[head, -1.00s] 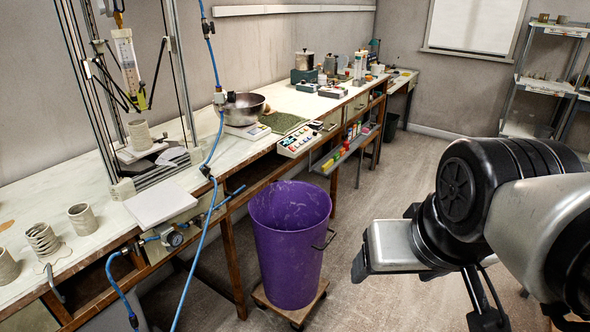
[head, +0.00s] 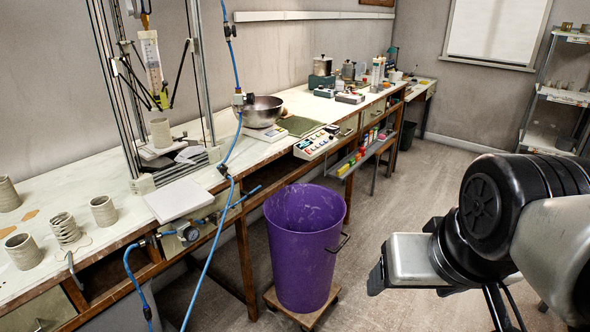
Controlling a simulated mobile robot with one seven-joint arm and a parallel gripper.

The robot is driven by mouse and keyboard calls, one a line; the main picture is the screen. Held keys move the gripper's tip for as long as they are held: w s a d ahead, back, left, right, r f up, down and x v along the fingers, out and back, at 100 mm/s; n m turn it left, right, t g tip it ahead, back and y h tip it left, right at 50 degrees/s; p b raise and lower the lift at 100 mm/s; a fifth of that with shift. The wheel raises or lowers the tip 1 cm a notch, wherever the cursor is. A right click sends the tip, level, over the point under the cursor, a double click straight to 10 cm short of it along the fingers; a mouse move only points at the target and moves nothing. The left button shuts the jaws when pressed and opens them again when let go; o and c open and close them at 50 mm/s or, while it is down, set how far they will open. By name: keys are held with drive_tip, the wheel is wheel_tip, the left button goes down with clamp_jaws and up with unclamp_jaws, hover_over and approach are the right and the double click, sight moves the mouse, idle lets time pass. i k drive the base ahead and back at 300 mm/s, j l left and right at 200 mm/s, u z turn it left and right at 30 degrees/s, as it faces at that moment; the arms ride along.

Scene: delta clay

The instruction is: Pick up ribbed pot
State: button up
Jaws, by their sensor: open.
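Several small grey clay pots stand on the left end of the long bench. One has open, spiral-like ribs (head: 64,229); it looks like the ribbed pot and stands upright. A plain pot (head: 103,211) is to its right, another pot (head: 22,251) is at its lower left, and a third (head: 8,194) is at the picture's left edge. My gripper (head: 376,277) is at the right, over the floor, far from the pots and empty. It is seen from the side, and its fingers are partly hidden.
A clay printer frame (head: 150,80) with a pot (head: 160,132) under its nozzle stands behind the pots. A white slab (head: 179,200) and blue hoses (head: 228,165) are at the bench's front edge. A purple bin (head: 304,245) stands on the floor between my gripper and the bench.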

sight(68, 222)
drive_tip(key=l+u, duration=0.15)
drive_tip(key=u, duration=1.45)
drive_tip(key=j+u, duration=0.1)
drive_tip(key=u, duration=0.2)
drive_tip(key=i+l+u, duration=0.1)
drive_tip(key=u, duration=0.3)
drive_tip(key=l+u, duration=0.85)
drive_tip(key=i+l+u, duration=0.1)
drive_tip(key=l+u, duration=0.55)
drive_tip(key=u, duration=0.15)
drive_tip(key=l+u, duration=0.35)
drive_tip(key=i+l+z, duration=0.1)
drive_tip(key=z, duration=0.9)
